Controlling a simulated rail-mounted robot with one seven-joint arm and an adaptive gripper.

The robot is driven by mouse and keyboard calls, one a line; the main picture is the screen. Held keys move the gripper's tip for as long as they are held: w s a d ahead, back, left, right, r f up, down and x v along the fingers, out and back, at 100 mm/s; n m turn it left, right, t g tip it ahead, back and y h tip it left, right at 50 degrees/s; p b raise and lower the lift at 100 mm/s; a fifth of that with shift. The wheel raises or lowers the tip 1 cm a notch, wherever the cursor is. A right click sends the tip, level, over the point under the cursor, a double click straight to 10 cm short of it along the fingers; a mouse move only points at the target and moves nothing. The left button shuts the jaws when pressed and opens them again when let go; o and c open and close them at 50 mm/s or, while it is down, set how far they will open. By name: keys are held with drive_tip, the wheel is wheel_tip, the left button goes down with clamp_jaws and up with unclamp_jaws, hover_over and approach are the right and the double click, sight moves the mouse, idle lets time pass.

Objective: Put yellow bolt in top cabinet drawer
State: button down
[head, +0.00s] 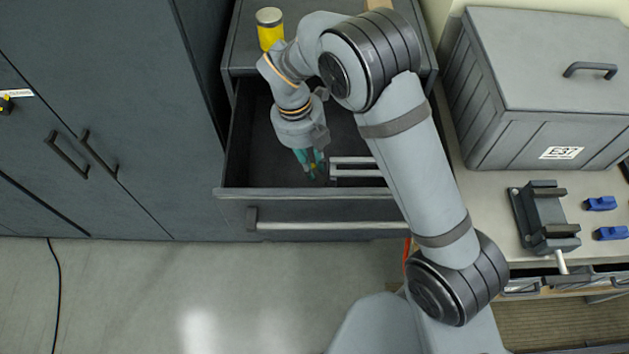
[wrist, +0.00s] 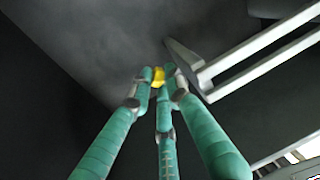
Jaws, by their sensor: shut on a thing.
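The top drawer (head: 340,208) of the grey cabinet is pulled open in the head view. My gripper (head: 312,170) points down inside it, near the front panel. In the wrist view, the teal fingers of my gripper (wrist: 159,80) are closed together on the yellow bolt (wrist: 158,77), and only a small part of the bolt shows between the fingertips. The dark drawer floor (wrist: 120,45) lies beyond the fingertips. I cannot tell how far above the floor the bolt is. In the head view the fingers mostly hide the bolt.
A pale barred metal object (head: 357,161) lies in the drawer just right of my gripper; it also shows in the wrist view (wrist: 255,55). A yellow can (head: 270,30) stands on the cabinet top. A tall cabinet (head: 100,110) stands at left, a grey chest (head: 545,90) at right.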

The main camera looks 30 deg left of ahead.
wheel_tip(320, 180, down, 11)
drive_tip(key=shift+r+p, duration=0.2)
drive_tip(key=shift+p, duration=0.9)
drive_tip(key=shift+d, duration=0.1)
drive_tip(key=shift+f, duration=0.1)
drive_tip(key=c, duration=1.9)
unclamp_jaws()
drive_tip(key=shift+c, duration=0.2)
wheel_tip(320, 180, up, 12)
drive_tip(key=a+b, duration=0.2)
drive_tip(key=b, duration=0.1)
drive_tip(key=shift+s, duration=0.15)
